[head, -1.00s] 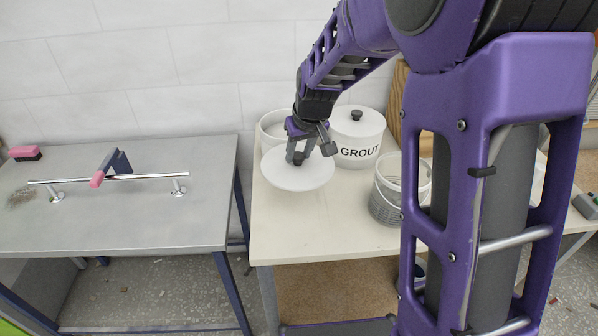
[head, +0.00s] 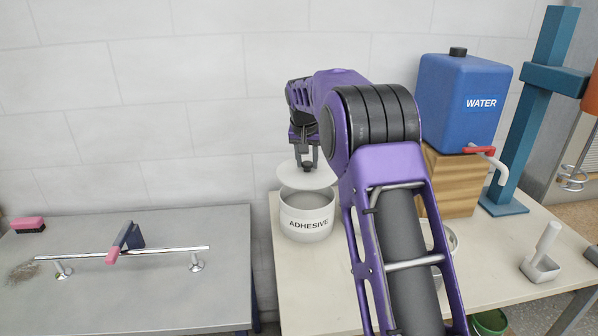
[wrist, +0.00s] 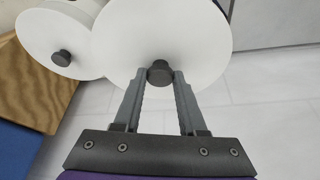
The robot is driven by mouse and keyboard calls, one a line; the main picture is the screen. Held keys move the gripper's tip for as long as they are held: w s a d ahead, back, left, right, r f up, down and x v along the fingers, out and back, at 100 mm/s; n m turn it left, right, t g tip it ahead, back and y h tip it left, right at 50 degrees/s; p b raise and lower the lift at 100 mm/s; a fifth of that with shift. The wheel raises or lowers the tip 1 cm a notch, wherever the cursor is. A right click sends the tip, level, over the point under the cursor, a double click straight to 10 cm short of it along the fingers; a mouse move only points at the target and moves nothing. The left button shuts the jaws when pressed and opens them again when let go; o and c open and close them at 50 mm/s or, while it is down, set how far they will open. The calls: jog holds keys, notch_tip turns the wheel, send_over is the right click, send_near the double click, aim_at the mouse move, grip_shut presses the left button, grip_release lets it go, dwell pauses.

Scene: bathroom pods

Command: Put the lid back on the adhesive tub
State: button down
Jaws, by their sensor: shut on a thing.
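The adhesive tub (head: 307,225), white and labelled ADHESIVE, stands upright on the table at the back left corner in the head view. My gripper (head: 306,165) is shut on the dark knob of the white round lid (head: 292,179). The lid is roughly level above the tub, and part of the open rim shows below it, so they look apart. In the wrist view my gripper (wrist: 159,75) pinches the knob at the near side of the lid (wrist: 165,35). The tub is hidden there beneath the lid.
The grout tub's lid (wrist: 50,85) with its dark knob is close beside the held lid in the wrist view. A blue water container (head: 465,105) stands on a wooden block (head: 450,180) to the right. A metal bench (head: 120,290) is left, across a gap.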

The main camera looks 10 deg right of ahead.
aim_at(307, 173)
jog(key=shift+w, duration=0.25)
jog(key=shift+d+f, duration=0.1)
jog(key=shift+f, duration=0.8)
jog(key=shift+f+b, duration=1.4)
jog(key=shift+f, duration=0.8)
jog(key=shift+f+p, duration=0.15)
jog(key=shift+p, duration=0.2)
dwell(0.3)
grip_release()
dwell(0.4)
